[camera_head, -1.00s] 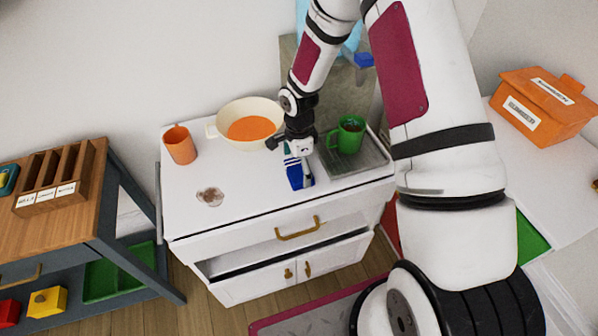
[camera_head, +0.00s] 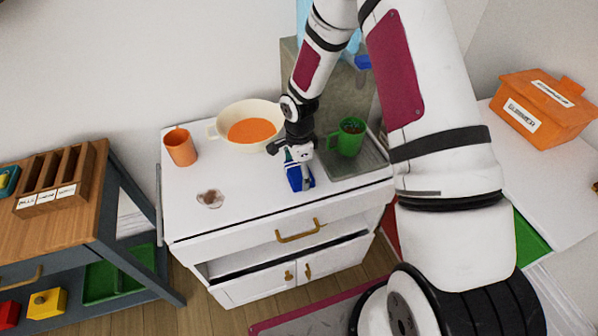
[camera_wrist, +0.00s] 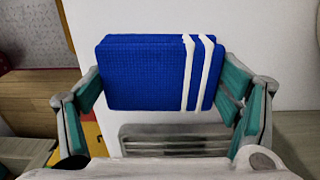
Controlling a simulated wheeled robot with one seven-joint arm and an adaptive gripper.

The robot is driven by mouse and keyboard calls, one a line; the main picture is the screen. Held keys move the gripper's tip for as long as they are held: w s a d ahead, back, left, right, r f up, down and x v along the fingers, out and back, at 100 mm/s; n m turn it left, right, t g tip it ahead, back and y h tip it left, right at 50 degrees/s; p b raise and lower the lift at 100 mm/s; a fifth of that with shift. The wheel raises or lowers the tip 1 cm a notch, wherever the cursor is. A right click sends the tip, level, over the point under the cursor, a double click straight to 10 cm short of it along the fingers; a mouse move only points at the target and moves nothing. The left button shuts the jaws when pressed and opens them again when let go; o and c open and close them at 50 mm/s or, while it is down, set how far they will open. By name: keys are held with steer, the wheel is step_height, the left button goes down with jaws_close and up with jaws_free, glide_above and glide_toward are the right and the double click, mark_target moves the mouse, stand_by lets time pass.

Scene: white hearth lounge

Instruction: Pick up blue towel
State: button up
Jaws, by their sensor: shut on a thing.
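The blue towel (camera_head: 299,178) is a folded block with white stripes at one end. It is over the white cabinet top (camera_head: 245,198), in front of the cream bowl and left of the tray. In the wrist view the towel (camera_wrist: 145,75) fills the space between the two teal-padded fingers of my gripper (camera_wrist: 165,88), which touch it on both sides. My gripper (camera_head: 296,160) points down at the towel in the head view and hides its upper part. I cannot tell whether the towel touches the cabinet top.
A cream bowl (camera_head: 226,113) with orange contents stands behind. An orange cup (camera_head: 180,147) is at left, and a small dish (camera_head: 210,199) in front of it. A green mug (camera_head: 346,140) stands on a grey tray (camera_head: 362,164) close on the right.

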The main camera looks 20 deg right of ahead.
mark_target(299, 170)
steer(key=shift+r, duration=0.6)
step_height(299, 170, up, 2)
steer(key=shift+w+r, duration=0.1)
steer(key=s+d, duration=0.3)
steer(key=s, duration=0.4)
steer(key=s+d+r, duration=0.1)
steer(key=s+d, duration=0.2)
steer(key=s, duration=0.5)
steer(key=shift+r+b, duration=0.2)
steer(key=shift+b, duration=0.15)
steer(key=shift+o, duration=1.1)
steer(key=shift+c, duration=0.4)
